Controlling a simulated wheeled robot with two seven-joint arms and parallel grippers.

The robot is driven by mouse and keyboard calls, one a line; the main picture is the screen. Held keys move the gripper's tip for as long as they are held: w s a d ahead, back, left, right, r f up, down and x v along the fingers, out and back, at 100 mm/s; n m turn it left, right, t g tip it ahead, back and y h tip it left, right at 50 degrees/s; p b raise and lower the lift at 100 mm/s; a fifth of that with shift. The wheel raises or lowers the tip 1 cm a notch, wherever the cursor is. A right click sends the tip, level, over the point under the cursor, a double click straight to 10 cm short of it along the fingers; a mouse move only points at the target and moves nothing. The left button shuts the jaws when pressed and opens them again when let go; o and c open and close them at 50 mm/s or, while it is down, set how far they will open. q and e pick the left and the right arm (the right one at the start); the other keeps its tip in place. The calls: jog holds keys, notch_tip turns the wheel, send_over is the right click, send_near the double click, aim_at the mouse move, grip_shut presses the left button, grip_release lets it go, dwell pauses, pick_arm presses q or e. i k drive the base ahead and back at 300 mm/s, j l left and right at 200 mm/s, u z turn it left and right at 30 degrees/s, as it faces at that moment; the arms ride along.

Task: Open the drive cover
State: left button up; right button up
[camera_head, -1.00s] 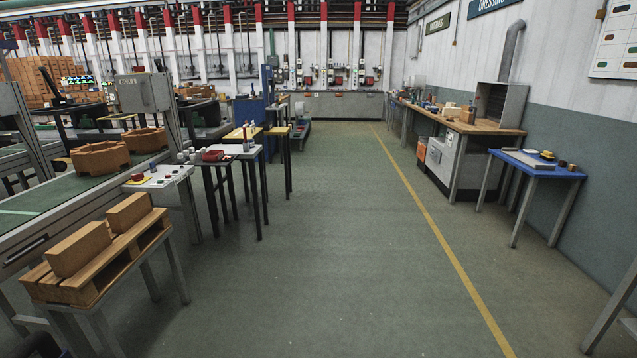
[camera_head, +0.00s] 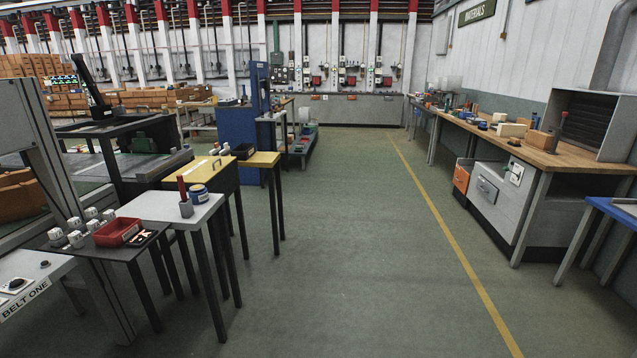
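No part is clearly recognisable as the drive cover in the head view. A control panel labelled "BELT ONE" (camera_head: 25,285) shows at the lower left edge, cut off by the frame. A grey upright post (camera_head: 75,190) of the conveyor frame stands behind it. A blue cabinet (camera_head: 240,135) stands farther ahead, left of centre. Neither of my grippers is in view, so their state does not show.
Small tables with a red tray (camera_head: 117,232) and a yellow top (camera_head: 205,178) line the left. A wooden workbench (camera_head: 540,155) and a blue table (camera_head: 612,210) stand on the right. The green floor (camera_head: 350,230) between is clear, with a yellow line (camera_head: 440,235).

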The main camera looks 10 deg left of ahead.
aim_at(202, 169)
jog(key=i+j+u, duration=0.15)
jog(key=i, duration=0.5)
jog(key=i+u, duration=0.15)
jog(key=i, duration=0.5)
jog(key=i+l+u, duration=0.1)
jog(key=i, duration=0.55)
jog(key=i+l+u, duration=0.15)
jog(key=i, duration=0.5)
jog(key=i+l+u, duration=0.15)
jog(key=i, duration=0.5)
